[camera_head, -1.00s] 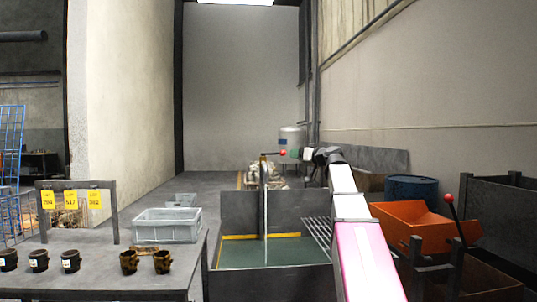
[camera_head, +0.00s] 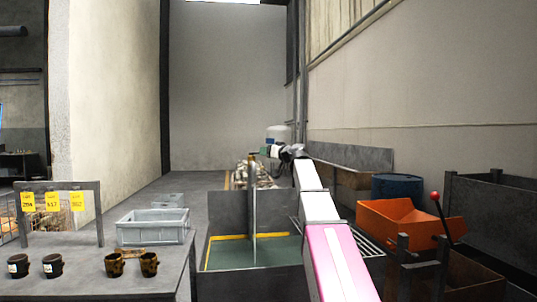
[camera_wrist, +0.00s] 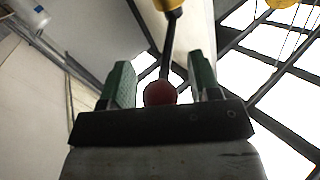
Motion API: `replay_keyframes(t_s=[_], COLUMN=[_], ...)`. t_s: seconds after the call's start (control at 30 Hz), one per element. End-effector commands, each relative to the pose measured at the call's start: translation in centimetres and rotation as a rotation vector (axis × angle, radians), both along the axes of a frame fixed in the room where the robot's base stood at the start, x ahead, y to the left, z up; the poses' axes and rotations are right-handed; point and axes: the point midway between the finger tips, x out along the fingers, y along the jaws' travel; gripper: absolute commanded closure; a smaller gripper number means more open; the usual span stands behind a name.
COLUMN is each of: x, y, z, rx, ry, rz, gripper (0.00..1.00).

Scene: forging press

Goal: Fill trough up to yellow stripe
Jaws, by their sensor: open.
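The trough (camera_head: 228,216) is a dark metal tank in the middle of the head view, with green liquid (camera_head: 262,256) inside. A yellow stripe (camera_head: 230,237) runs along its inner wall, just above the liquid. A thin upright pipe (camera_head: 253,205) stands at the trough. My gripper (camera_head: 268,150) is near the pipe's top, small and hard to make out there. In the wrist view my gripper (camera_wrist: 162,78) is open, its green-padded fingers on either side of a red ball knob (camera_wrist: 160,93). The knob ends a dark lever (camera_wrist: 169,45) from a yellow fitting (camera_wrist: 168,5).
A bench (camera_head: 120,268) at left holds a grey crate (camera_head: 152,228) and several pots. A metal grate (camera_head: 350,236) lies right of the trough, partly behind my arm. An orange bin (camera_head: 398,222) and a second red-knobbed lever (camera_head: 439,208) stand at right.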

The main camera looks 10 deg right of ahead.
Motion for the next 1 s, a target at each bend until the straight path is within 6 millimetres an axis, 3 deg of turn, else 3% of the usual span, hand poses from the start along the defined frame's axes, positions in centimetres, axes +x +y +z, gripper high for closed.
replay_keyframes(t_s=[0.27,0.43,0.47,0.77,1.0], x=[0.1,0.1,0.1,0.4,1.7], y=[0.1,0.1,0.1,-0.2,-1.0], z=[0.0,0.0,0.0,0.0,0.0], rx=[0.0,-0.001,-0.001,-0.002,-0.001], ry=[0.0,0.001,0.001,0.001,0.001], rz=[0.0,0.0,0.0,0.029,0.154], gripper=[0.44,0.96,1.0,1.0,1.0])
